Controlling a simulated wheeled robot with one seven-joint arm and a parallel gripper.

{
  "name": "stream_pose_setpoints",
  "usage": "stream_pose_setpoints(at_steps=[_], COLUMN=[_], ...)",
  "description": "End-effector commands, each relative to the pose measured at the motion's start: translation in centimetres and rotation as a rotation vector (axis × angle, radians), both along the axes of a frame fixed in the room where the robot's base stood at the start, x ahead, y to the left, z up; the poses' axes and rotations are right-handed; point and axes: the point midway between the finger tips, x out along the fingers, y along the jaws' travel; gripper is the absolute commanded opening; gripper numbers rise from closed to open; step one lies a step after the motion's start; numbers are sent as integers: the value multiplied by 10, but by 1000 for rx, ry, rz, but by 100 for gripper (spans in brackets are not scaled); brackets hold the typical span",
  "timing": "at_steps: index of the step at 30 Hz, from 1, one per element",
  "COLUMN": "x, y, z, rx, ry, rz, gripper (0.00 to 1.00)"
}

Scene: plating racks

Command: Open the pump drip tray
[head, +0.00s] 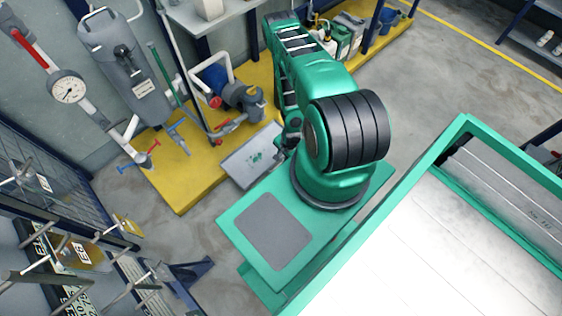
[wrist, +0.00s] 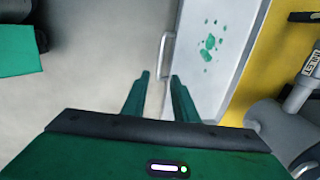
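The pump drip tray (head: 240,171) is a pale grey tray with green stains at the front edge of the yellow plinth, beside the pump. In the wrist view the tray (wrist: 212,82) fills the upper middle, with a light bar handle (wrist: 165,55) on its left side. My gripper (wrist: 159,76) is open, with two green fingers apart. The lower end of the handle appears between the fingertips in the picture; I cannot tell whether the fingers reach around it. I see no contact. My arm hides most of the gripper in the head view.
The pump (head: 243,101) and a grey tank (head: 125,75) stand on the yellow plinth (head: 180,190). A rack with hanging hooks (head: 60,225) is at the lower left.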

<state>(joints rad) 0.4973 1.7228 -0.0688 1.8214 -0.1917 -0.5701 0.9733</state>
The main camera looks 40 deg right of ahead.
Motion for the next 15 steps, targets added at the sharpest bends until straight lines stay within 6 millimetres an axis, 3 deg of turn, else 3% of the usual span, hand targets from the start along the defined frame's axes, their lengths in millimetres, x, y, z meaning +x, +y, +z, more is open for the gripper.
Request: stream_pose_setpoints(at_steps=[6,15], x=[-5,-6], y=[-1,0], z=[27,33], rx=[-1,-1], ry=[1,1], rz=[-1,0], gripper=[26,26])
